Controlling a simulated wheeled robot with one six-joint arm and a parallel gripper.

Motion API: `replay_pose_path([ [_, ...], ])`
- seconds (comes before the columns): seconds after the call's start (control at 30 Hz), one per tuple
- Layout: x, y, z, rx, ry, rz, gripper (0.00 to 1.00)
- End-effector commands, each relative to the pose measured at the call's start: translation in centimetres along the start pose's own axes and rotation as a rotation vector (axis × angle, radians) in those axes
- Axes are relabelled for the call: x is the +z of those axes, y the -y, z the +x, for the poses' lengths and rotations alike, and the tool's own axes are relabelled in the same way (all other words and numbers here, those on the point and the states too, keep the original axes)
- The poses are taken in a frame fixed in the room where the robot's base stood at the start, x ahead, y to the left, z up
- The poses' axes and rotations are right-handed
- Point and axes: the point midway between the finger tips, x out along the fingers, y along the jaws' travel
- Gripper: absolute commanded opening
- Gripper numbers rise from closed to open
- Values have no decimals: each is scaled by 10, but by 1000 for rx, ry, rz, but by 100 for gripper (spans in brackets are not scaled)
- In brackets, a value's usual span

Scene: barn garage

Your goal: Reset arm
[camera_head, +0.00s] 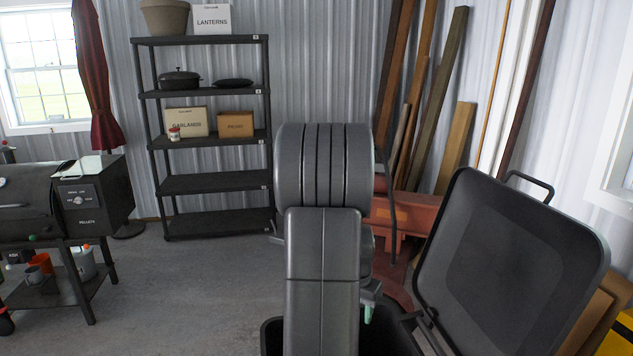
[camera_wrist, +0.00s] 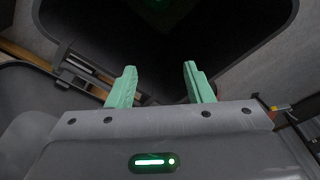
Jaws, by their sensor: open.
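My gripper (camera_wrist: 160,84) shows in the wrist view with its two green fingers spread apart and nothing between them. Beyond the fingertips is the dark opening of a black bin (camera_wrist: 282,20). In the head view my arm stands in the middle of the picture and hides most of the gripper; only a bit of green finger shows at its lower right. The black bin (camera_head: 272,338) is at the bottom of the head view, partly behind my arm, with its lid (camera_head: 510,265) tilted open to the right.
A dark shelf rack (camera_head: 215,184) stands against the back wall with boxes and pots. A pellet grill (camera_head: 95,200) is at the left. Wooden boards (camera_head: 440,90) lean on the wall behind a reddish object (camera_head: 400,215). The floor (camera_head: 190,290) between grill and bin is clear.

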Motion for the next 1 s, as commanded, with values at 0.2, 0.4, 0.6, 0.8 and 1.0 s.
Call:
replay_pose_path([
  [0.2, 1, -1, -7, 4, 7, 0, 47],
  [0.4, 1, -1, 29, 3, 5, -1, 47],
  [0.6, 1, -1, 61, 3, 4, -1, 47],
  [0.8, 1, -1, 92, 3, 5, 0, 47],
  [1.0, -2, 0, 103, 0, -1, 0, 47],
])
